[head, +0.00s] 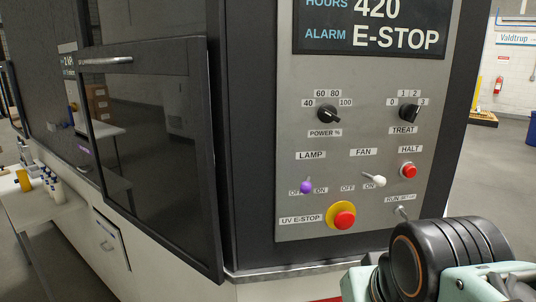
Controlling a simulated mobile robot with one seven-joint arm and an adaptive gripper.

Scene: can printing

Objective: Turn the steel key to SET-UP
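The steel key (402,212) is a small silvery piece at the lower right of the grey control panel (345,125). It sits just under a label (400,198) that reads RUN at the left and, in tiny print, what looks like SET-UP at the right. Which way the key points is too small to tell. My arm's dark rounded joint and pale green links fill the lower right corner, just below the key in the picture. My gripper's fingers do not show.
Close to the key are the red HALT button (408,171), the white FAN toggle (375,181) and the red UV E-STOP button (344,217) on its yellow base. The display (370,25) reads ALARM E-STOP. A dark door (150,160) stands left.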

